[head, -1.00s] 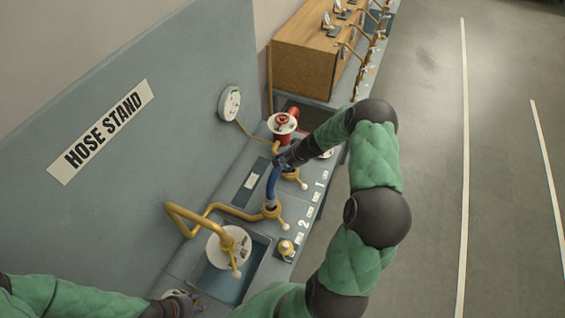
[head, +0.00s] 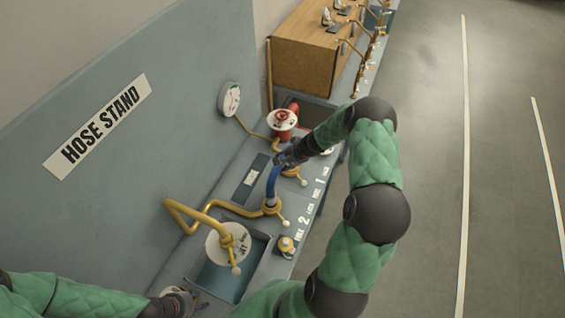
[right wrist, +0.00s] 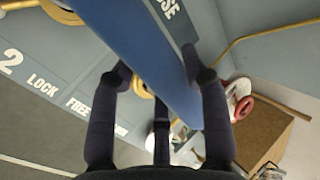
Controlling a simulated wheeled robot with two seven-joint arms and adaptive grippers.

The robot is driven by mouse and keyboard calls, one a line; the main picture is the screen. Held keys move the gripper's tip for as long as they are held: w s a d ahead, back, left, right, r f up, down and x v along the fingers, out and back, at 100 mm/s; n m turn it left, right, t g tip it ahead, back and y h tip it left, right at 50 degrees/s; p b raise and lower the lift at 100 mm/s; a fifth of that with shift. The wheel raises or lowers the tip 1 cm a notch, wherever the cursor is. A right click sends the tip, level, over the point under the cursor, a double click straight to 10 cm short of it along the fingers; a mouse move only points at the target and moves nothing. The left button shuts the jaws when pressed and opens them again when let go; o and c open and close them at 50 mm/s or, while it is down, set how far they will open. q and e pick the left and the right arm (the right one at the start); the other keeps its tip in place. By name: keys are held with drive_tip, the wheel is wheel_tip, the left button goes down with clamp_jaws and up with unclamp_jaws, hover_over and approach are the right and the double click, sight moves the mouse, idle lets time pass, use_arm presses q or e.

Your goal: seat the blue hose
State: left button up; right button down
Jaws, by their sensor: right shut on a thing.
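The blue hose (head: 272,184) rises from a yellow fitting (head: 271,206) with a pale-knobbed lever, beside the number 2 marking on the stand. My right gripper (head: 287,157) is shut on its upper part. In the right wrist view the hose (right wrist: 145,50) runs as a broad blue band between the fingers of my right gripper (right wrist: 163,76). The hose's upper end and whatever it meets are hidden by the gripper in the head view. My left gripper (head: 194,302) is low at the stand's near end, apart from the hose; its opening is unclear.
A bent yellow pipe (head: 190,222) and a white disc (head: 218,250) over a recess lie nearer. A round gauge (head: 229,99) is on the back panel. The floor at right is clear.

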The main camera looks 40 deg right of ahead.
use_arm(q)
drive_tip(key=shift+f+b, duration=0.9)
drive_tip(key=shift+f, duration=0.1)
idle(1.3)
